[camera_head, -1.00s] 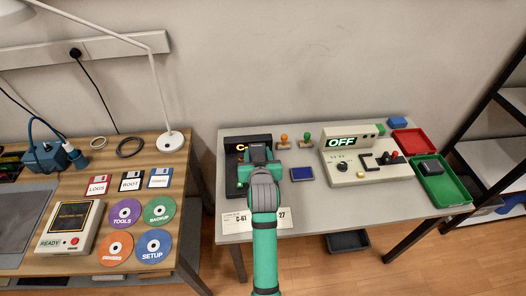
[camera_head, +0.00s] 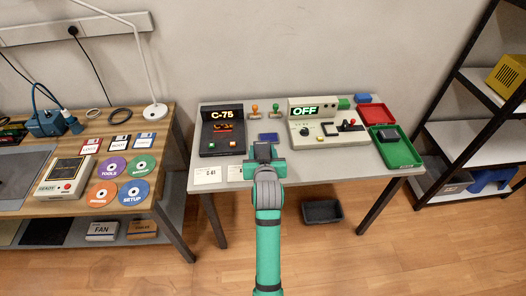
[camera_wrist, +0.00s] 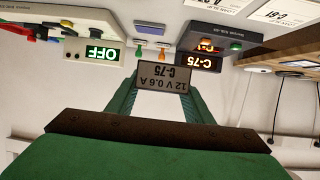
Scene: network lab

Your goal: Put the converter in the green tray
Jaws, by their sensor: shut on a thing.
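My gripper (camera_head: 263,165) is in front of the grey table's near edge, at the middle of the head view. In the head view the converter shows as a dark block (camera_head: 263,151) at the gripper's end. The green tray (camera_head: 402,158) lies at the table's right end, well to the right of my gripper. A dark block (camera_head: 387,134) lies in it.
A black station (camera_head: 222,140) showing "C-75" stands at the table's left. A console (camera_head: 318,130) reading "OFF" stands between my gripper and the green tray. A red tray (camera_head: 377,114) lies behind the green one.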

